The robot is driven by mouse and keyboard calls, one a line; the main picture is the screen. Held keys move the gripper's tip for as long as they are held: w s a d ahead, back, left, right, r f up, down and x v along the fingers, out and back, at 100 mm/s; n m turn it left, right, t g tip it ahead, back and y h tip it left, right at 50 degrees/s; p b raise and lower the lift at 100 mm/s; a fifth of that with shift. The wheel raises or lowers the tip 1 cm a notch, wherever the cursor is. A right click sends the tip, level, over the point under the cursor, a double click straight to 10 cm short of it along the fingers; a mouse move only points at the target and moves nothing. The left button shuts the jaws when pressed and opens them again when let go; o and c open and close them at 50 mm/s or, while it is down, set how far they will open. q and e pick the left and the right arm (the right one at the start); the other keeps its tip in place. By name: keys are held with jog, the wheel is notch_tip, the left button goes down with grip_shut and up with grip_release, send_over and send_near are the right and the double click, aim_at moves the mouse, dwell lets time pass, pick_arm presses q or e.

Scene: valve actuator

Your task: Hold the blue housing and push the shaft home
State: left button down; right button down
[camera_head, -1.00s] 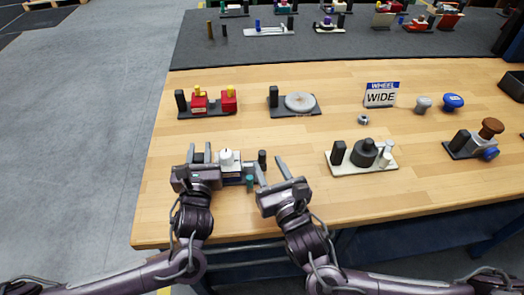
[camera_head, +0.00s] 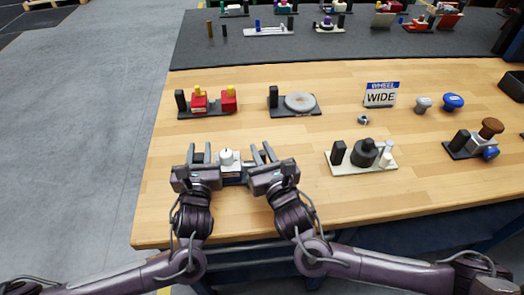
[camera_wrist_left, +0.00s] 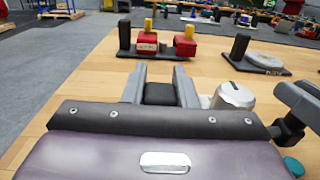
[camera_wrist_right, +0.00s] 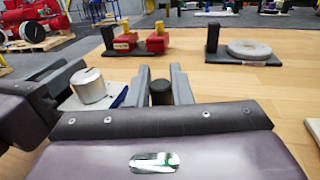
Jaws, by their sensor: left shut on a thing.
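The actuator (camera_head: 229,160) stands between my two grippers near the table's front. My left gripper (camera_head: 198,155) is shut on a dark block (camera_wrist_left: 160,94) left of the actuator. My right gripper (camera_head: 263,154) is right of the actuator, its fingers apart with a dark upright cylinder (camera_wrist_right: 161,91) between them; firm contact is not clear. A teal round part (camera_wrist_left: 293,166) shows under the right gripper. The grippers hide much of the assembly.
Behind stand a red two-block fixture (camera_head: 206,104) and a grey disc fixture (camera_head: 299,102).

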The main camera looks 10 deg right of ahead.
pick_arm(q)
jog(key=shift+f, duration=0.3)
pick_arm(e)
jog(key=shift+a, duration=0.1)
jog(key=shift+a, duration=1.9)
pick_arm(q)
jog(key=shift+d, duration=0.1)
pick_arm(e)
jog(key=c, duration=1.3)
grip_release()
jog(key=shift+a, duration=0.1)
jog(key=shift+c, duration=0.2)
jog(key=v, duration=1.2)
